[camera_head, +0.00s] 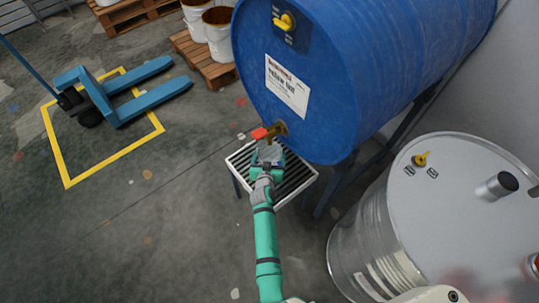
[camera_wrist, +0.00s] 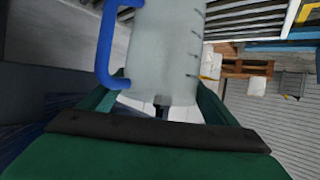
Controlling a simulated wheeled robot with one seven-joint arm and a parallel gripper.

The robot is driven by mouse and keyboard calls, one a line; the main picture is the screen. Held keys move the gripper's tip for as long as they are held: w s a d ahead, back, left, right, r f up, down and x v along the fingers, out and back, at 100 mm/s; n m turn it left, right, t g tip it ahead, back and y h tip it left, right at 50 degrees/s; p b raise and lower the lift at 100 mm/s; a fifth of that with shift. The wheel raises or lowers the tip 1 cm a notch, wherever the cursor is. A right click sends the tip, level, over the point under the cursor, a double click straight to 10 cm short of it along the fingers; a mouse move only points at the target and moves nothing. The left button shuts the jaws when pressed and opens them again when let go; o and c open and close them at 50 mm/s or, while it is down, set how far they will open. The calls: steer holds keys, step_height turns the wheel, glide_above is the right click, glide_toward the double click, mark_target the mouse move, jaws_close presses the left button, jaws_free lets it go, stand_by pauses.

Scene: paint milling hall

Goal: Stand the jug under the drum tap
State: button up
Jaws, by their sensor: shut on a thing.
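The jug (camera_wrist: 160,50) is a pale, translucent vessel with a blue handle (camera_wrist: 104,45) and graduation marks, filling the upper middle of the wrist view. My gripper (camera_wrist: 160,108) is shut on it, with green fingers on either side. In the head view my gripper (camera_head: 268,158) is over the slatted stand (camera_head: 300,180), close to the drum tap (camera_head: 279,129) with its red lever (camera_head: 260,133). The tap sits low on the end of the blue drum (camera_head: 340,100). From above I cannot clearly make out the jug or tell whether it touches the stand.
A steel drum (camera_head: 385,225) with a grey lid stands at the right. The blue drum's cradle legs (camera_head: 335,185) are beside the stand. A blue pallet jack (camera_head: 100,95) is parked at the left, in a yellow floor frame (camera_head: 110,153). White buckets (camera_head: 218,42) stand on a pallet behind.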

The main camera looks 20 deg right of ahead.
steer(key=shift+d, duration=0.1)
steer(key=o, duration=1.3)
steer(key=shift+s+f, duration=0.1)
steer(key=shift+s, duration=0.1)
steer(key=shift+o, duration=0.2)
steer(key=shift+w, duration=0.1)
